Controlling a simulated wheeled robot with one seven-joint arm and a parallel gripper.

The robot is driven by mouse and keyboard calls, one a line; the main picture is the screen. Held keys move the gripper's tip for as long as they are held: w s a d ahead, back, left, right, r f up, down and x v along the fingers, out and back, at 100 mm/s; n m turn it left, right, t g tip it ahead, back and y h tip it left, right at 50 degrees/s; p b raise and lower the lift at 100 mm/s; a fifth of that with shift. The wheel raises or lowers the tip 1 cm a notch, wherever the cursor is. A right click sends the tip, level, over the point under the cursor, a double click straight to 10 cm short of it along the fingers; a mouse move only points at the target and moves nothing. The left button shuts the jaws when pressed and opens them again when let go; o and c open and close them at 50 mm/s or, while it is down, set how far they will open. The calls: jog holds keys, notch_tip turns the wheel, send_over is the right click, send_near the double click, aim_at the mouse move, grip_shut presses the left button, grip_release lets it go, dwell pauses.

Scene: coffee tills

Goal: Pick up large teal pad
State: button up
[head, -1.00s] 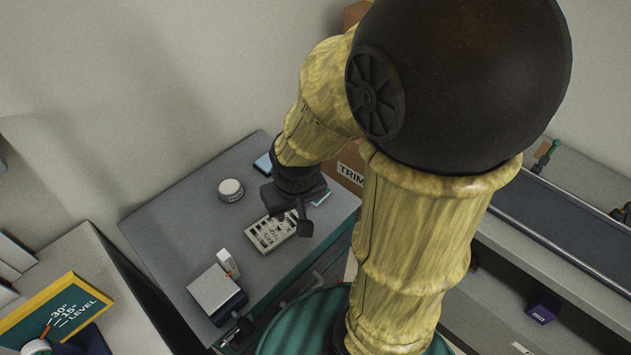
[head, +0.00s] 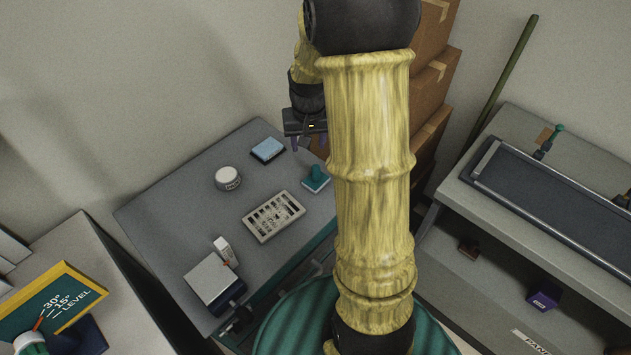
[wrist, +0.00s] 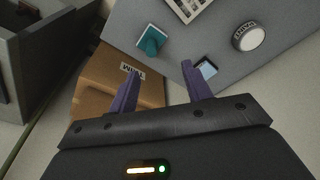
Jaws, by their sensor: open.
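A teal pad (head: 315,183) with a raised teal grip lies on the grey table near its right edge. It also shows in the wrist view (wrist: 152,41), beyond my fingertips at upper middle, with a pale edge around its base. My gripper (head: 309,141) is open and empty, above the table's back right part. Its two purple fingers show in the wrist view (wrist: 160,70), apart from the pad. A light blue pad on a dark base (head: 267,149) lies farther back; one finger partly covers it in the wrist view (wrist: 206,68).
A slotted pale plate (head: 273,216), a round white tin (head: 228,178) and a block-like device (head: 214,282) are on the table. Stacked cardboard boxes (head: 427,90) stand behind my arm. A bench with a long dark tray (head: 560,200) is at right.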

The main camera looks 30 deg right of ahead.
jog(key=shift+m, duration=0.4)
jog(key=w+d, duration=0.1)
jog(key=w+d+f, duration=0.1)
jog(key=d, duration=0.1)
jog(key=shift+w+d+f, duration=0.2)
jog(key=shift+d, duration=0.05)
jog(key=p, duration=0.2)
send_near(316, 167)
jog(key=f, duration=0.3)
jog(key=w+f, duration=0.1)
jog(key=f, duration=0.2)
jog(key=shift+w+f, duration=0.15)
jog(key=shift+f, duration=0.05)
jog(key=shift+d+f, duration=0.1)
jog(key=shift+f, duration=0.15)
